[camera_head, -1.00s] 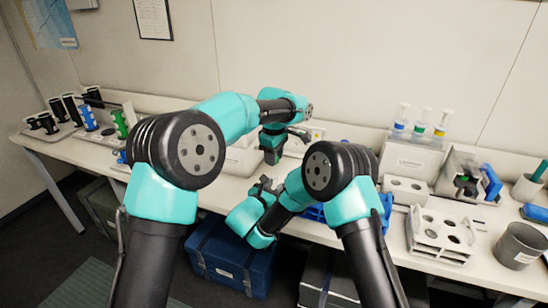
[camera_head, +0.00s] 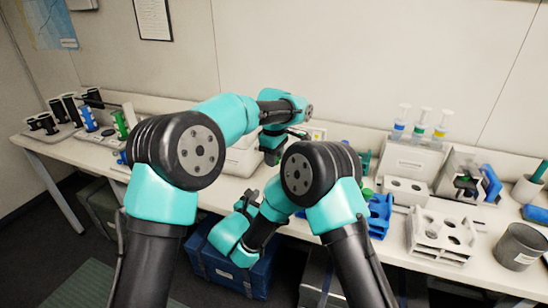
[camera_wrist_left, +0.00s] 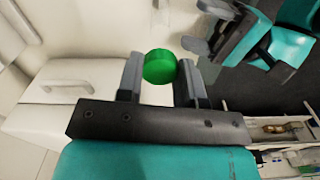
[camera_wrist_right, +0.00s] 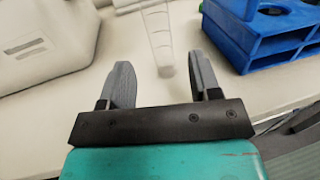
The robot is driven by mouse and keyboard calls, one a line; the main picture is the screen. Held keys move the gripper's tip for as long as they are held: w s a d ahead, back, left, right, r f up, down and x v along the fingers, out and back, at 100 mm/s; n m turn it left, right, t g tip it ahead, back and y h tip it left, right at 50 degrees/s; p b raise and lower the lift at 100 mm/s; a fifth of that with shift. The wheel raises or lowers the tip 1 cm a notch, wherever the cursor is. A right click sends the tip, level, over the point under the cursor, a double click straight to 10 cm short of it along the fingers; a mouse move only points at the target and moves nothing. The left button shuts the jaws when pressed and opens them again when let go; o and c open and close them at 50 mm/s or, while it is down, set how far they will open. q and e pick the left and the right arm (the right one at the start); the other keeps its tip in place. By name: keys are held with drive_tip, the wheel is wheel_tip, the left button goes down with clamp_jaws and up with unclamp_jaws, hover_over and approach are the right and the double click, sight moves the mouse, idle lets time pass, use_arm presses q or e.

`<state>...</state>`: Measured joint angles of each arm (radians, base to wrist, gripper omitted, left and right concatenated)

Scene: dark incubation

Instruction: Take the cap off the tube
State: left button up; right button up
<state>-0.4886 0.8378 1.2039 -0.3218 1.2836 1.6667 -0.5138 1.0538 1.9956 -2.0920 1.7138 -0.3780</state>
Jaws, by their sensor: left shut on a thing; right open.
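A round green cap (camera_wrist_left: 160,66) shows between the fingers of my left gripper (camera_wrist_left: 163,82) in the left wrist view. My left gripper (camera_head: 272,158) is shut on the capped tube and points down over the bench in the head view. A clear graduated tube (camera_wrist_right: 158,38) shows in the right wrist view, its narrow end pointing down. My right gripper (camera_wrist_right: 162,85) is open, with the tube in line with the gap between its fingers. In the head view my right gripper (camera_head: 247,203) is low, below the left one. The tube cannot be made out there.
A blue rack (camera_wrist_right: 265,35) stands at the right in the right wrist view, beside a pale box (camera_wrist_right: 45,45). In the head view, a white rack (camera_head: 440,235), grey cup (camera_head: 519,246) and syringe-like holder (camera_head: 412,158) stand right. A blue chest (camera_head: 230,262) is under the bench.

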drive_tip(key=v, duration=0.5)
